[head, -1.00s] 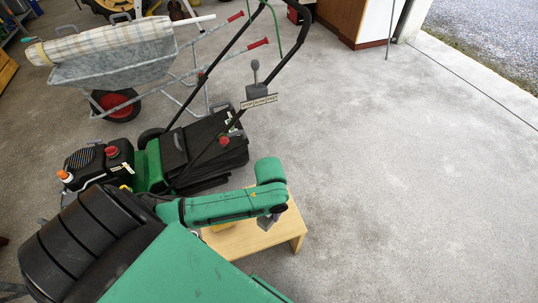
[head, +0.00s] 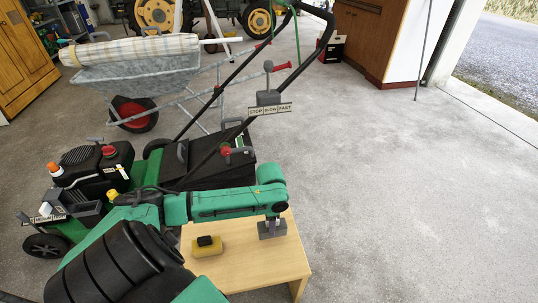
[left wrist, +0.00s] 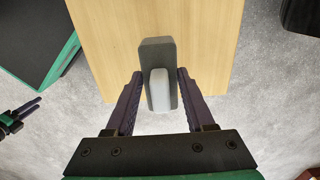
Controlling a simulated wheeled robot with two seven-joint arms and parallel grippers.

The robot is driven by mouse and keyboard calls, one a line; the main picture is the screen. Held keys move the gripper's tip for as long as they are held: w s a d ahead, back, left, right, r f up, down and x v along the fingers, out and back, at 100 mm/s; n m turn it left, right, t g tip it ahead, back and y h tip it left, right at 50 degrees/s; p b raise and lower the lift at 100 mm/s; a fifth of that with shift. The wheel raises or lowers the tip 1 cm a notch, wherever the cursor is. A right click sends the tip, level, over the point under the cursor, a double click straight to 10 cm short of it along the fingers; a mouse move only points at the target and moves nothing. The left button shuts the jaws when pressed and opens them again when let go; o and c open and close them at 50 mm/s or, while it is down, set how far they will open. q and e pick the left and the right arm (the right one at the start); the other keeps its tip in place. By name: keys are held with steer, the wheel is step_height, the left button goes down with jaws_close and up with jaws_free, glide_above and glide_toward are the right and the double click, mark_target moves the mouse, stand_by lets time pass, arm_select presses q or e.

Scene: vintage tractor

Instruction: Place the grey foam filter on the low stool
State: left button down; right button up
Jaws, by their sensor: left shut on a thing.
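The grey foam filter is a grey block (head: 272,230) below my left gripper in the head view. In the left wrist view the dark grey block (left wrist: 156,52) has a lighter grey piece (left wrist: 160,92) between the fingers. My left gripper (left wrist: 158,76) is shut on it. The low stool (head: 245,268) has a pale wood top, also in the left wrist view (left wrist: 205,45). The filter is over the stool top near its far edge; I cannot tell whether it touches. A dark two-fingered gripper, seemingly my right (left wrist: 22,114), shows at the left; its opening is unclear.
A yellow block with a black top (head: 208,247) stands on the stool's left part. A green and black mower (head: 95,175) stands left of the stool, its handle rising behind. A wheelbarrow (head: 140,75) is farther back. The floor to the right is clear.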

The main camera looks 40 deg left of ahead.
arm_select(q)
steer(key=shift+f, duration=0.4)
step_height(320, 180, down, 3)
steer(key=shift+r+b, duration=0.1)
steer(key=shift+b, duration=0.5)
steer(key=shift+f, duration=0.3)
arm_select(e)
steer(key=shift+w+a+r, duration=0.15)
steer(key=shift+w+r, duration=0.4)
steer(key=shift+w+a+r, duration=0.15)
steer(key=shift+w+r, duration=0.35)
steer(key=shift+r, duration=0.05)
arm_select(q)
steer(key=shift+c, duration=1.3)
jaws_free()
steer(key=shift+f, duration=0.1)
